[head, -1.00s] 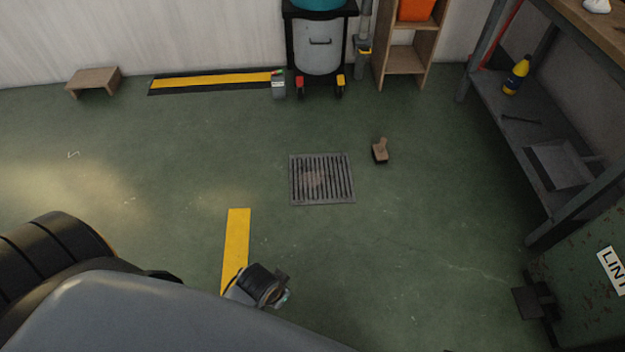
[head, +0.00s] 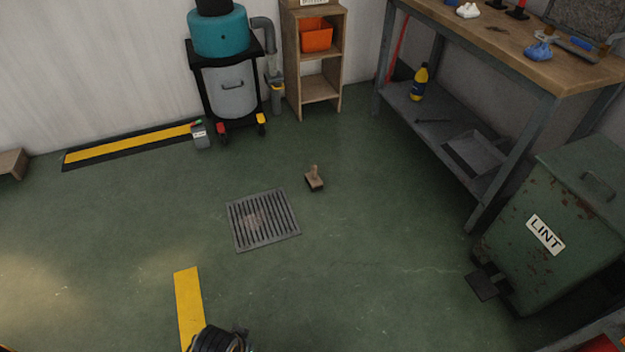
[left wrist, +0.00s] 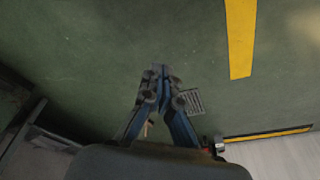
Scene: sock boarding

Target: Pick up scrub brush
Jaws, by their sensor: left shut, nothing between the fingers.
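The scrub brush (head: 315,182), a small wooden block with an upright handle, stands on the green floor just right of the drain grate (head: 264,220) in the head view. My left gripper (left wrist: 159,80) is shut and empty in the left wrist view, its blue fingers meeting at the tips. A small tan piece (left wrist: 148,128) shows between the finger links there, probably the brush, well beyond the gripper. In the head view only a dark part of my left arm shows at the bottom edge, well short of the brush. My right gripper is not in view.
The floor around the brush is clear. A workbench (head: 540,72) with a lower shelf and a green LINT bin (head: 515,215) with a pedal stand at the right. A wooden shelf unit (head: 291,75) and a wheeled vacuum (head: 230,92) stand at the back wall.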

